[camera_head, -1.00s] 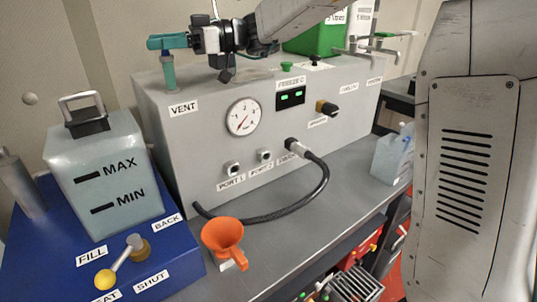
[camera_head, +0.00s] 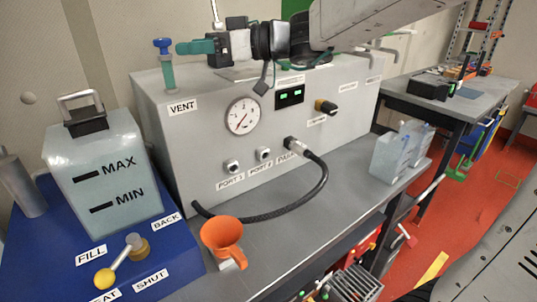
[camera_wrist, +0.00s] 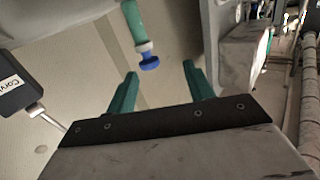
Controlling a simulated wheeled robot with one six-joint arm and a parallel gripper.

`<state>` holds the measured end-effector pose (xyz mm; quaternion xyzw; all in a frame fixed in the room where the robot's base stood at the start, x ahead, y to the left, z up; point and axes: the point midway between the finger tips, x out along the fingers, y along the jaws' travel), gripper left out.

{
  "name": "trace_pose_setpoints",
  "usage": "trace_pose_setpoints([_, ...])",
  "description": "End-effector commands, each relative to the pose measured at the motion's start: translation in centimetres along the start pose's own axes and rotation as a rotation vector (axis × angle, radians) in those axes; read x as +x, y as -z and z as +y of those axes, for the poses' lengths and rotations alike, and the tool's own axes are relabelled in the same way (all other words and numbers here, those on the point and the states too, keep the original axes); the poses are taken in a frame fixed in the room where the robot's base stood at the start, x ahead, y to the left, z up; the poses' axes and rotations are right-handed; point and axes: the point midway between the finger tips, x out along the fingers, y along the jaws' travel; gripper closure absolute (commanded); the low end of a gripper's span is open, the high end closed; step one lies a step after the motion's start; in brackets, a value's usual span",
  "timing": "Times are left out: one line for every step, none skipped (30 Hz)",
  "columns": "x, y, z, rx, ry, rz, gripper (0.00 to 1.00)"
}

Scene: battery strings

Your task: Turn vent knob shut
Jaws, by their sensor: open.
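The vent knob (camera_head: 162,45) is a small blue cap on a teal stem (camera_head: 168,76), standing upright at the left end of the grey machine's top, above the VENT label (camera_head: 183,106). In the wrist view the blue knob (camera_wrist: 149,62) hangs from its teal stem, beyond the fingertips and roughly midway between them. My gripper (camera_head: 182,48) has teal fingers and is just right of the knob in the head view. In the wrist view my gripper (camera_wrist: 160,70) is open, with nothing between its two fingers. The knob is apart from the fingers.
The grey machine (camera_head: 150,140) carries a gauge (camera_head: 243,116), ports and a black hose (camera_head: 322,185). A translucent tank (camera_head: 103,170) with a handle stands on a blue base at left. An orange funnel (camera_head: 222,236) sits in front. The space above the knob looks clear.

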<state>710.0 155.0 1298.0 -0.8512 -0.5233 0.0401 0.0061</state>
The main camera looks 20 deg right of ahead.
Motion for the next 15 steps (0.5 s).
trace_pose_setpoints([-0.3,-0.5,-0.9,0.021,0.015,-0.03,0.47])
trace_pose_setpoints([-0.5,-0.8,-1.4,0.035,0.024,-0.049,0.47])
trace_pose_setpoints([-0.7,-1.2,-2.0,0.055,0.034,-0.075,0.47])
trace_pose_setpoints([-0.9,-1.5,-2.5,0.07,0.041,-0.094,0.47])
trace_pose_setpoints([-1.1,-1.9,-3.0,0.085,0.047,-0.113,0.47])
trace_pose_setpoints([-1.4,-2.3,-3.5,0.104,0.055,-0.14,0.47])
trace_pose_setpoints([-1.6,-2.7,-4.0,0.119,0.06,-0.161,0.47])
trace_pose_setpoints([-1.9,-3.0,-4.4,0.133,0.065,-0.181,0.47])
trace_pose_setpoints([-2.2,-3.5,-5.0,0.152,0.07,-0.209,0.47])
trace_pose_setpoints([-2.4,-3.9,-5.4,0.168,0.073,-0.23,0.47])
trace_pose_setpoints([-2.7,-4.2,-5.8,0.182,0.076,-0.25,0.47])
trace_pose_setpoints([-3.0,-4.7,-6.3,0.2,0.078,-0.277,0.47])
trace_pose_setpoints([-3.3,-5.1,-6.7,0.215,0.079,-0.299,0.47])
trace_pose_setpoints([-3.6,-5.5,-7.1,0.229,0.079,-0.321,0.47])
trace_pose_setpoints([-4.0,-6.0,-7.6,0.248,0.078,-0.349,0.47])
